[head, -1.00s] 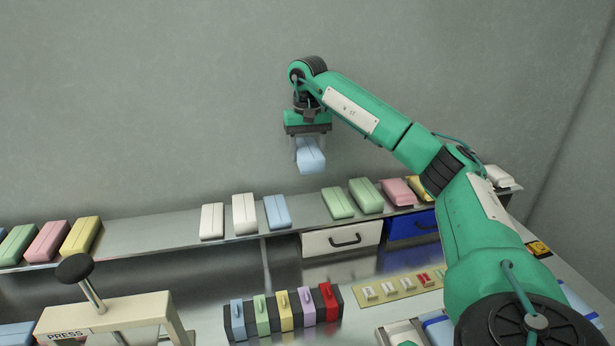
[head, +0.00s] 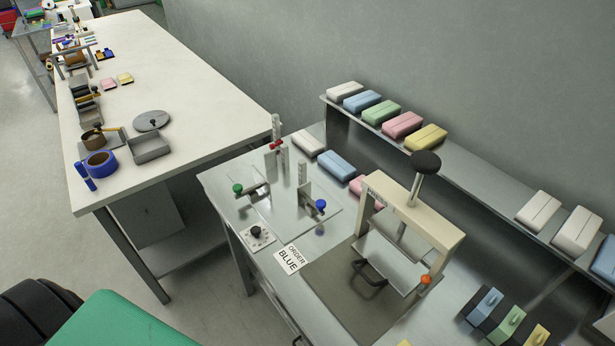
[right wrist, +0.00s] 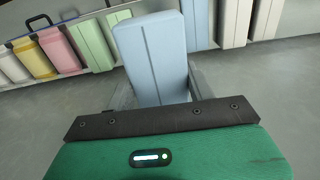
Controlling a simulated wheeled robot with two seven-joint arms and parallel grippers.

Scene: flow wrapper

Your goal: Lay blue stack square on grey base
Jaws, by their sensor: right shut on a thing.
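My right gripper (right wrist: 163,92) is shut on a light blue stack (right wrist: 152,50), a long block with a groove down its middle. The stack points away from the gripper, slightly tilted in the right wrist view. Neither my right gripper nor this stack shows in the head view. A flat dark grey base (head: 330,287) lies on the bench in front of and under the cream press (head: 432,225). I cannot tell if this is the grey base meant. A card (head: 291,259) beside it reads ORDER BLUE. My left gripper is not in view.
A fixture plate with blue and green knobs (head: 285,205) stands left of the press. Coloured stacks line the shelf (head: 480,165), and several lie on the bench behind. A black handle (head: 368,272) is at the press front. A white table (head: 200,75) stands left.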

